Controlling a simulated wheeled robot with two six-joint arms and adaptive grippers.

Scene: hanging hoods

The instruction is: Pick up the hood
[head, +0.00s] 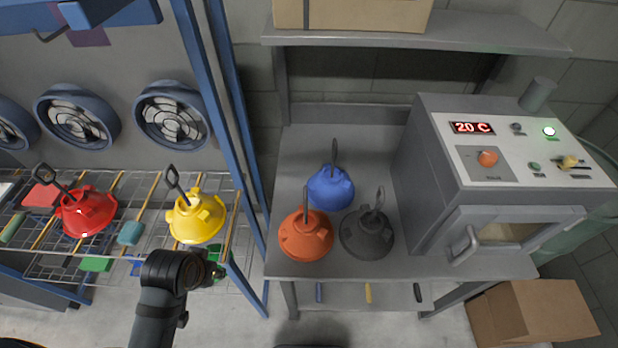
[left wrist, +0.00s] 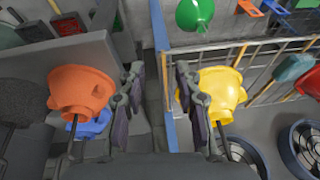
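Several hoods with loop handles are in view. In the head view, a red hood (head: 87,210) and a yellow hood (head: 197,217) sit on the wire rack. An orange hood (head: 306,236), a blue hood (head: 330,188) and a black hood (head: 367,236) stand on the grey table. My left arm (head: 160,295) ends just below the yellow hood. In the left wrist view my left gripper (left wrist: 160,80) has its fingers apart with nothing between them. The yellow hood (left wrist: 222,90) is right of the fingers, the orange hood (left wrist: 82,88) left. My right gripper is out of view.
A grey oven (head: 500,180) with a "20 C" display stands on the right of the table (head: 290,268). Blue posts (head: 225,100) separate the wire rack (head: 140,262) from the table. Round fans (head: 172,115) line the wall behind the rack. A cardboard box (head: 535,315) is at lower right.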

